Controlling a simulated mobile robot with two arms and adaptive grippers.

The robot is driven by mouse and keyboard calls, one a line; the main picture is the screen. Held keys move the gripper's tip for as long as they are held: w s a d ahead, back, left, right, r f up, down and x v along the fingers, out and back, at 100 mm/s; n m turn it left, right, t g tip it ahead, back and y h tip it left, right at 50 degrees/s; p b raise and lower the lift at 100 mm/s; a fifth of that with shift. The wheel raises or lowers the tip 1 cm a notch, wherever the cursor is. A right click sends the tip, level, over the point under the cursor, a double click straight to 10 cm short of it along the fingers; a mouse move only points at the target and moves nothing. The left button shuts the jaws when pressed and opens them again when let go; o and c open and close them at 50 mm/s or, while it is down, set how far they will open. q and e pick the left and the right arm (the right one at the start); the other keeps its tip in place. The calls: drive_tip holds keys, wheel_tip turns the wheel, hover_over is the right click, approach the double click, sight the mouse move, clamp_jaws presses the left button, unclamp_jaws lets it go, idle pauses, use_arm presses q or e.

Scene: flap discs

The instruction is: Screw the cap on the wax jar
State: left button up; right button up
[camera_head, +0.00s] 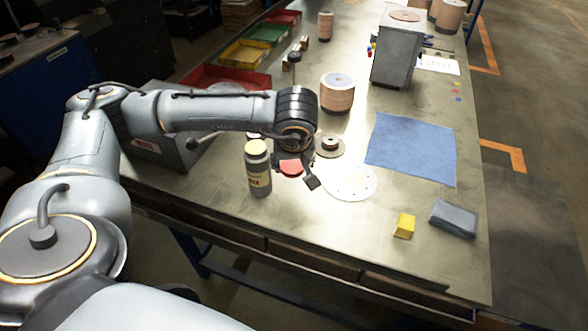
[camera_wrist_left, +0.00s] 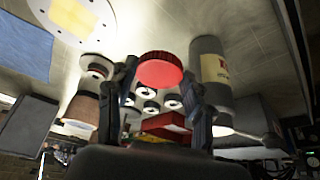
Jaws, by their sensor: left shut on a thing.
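The wax jar (camera_head: 258,172) stands upright on the table's near-left part. It is a grey cylinder with a label and a cream-coloured top, with no cap on it. In the left wrist view the jar (camera_wrist_left: 211,68) is just right of the fingers. My left gripper (camera_head: 293,172) is shut on the red cap (camera_head: 291,167), which is just right of the jar and apart from it. In the left wrist view the cap (camera_wrist_left: 160,70) sits between the two fingertips (camera_wrist_left: 160,82). The arm hides part of the cap in the head view. My right gripper is not in view.
A white disc (camera_head: 350,183) and a small hubbed disc (camera_head: 328,147) lie right of the gripper.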

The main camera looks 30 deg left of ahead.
use_arm(q)
drive_tip(key=s+d+r+b, duration=0.2)
drive_tip(key=s+d+r, duration=0.2)
drive_tip(key=s, duration=0.4)
drive_tip(key=shift+d+r, duration=0.2)
drive_tip(key=shift+d, duration=0.1)
drive_tip(key=shift+s, duration=0.1)
drive_tip(key=w+d+m+h, duration=0.2)
drive_tip(key=d+m, duration=0.4)
drive_tip(key=m, duration=0.1)
drive_tip(key=shift+f+m+t+h, duration=0.4)
drive_tip(key=shift+f, duration=0.05)
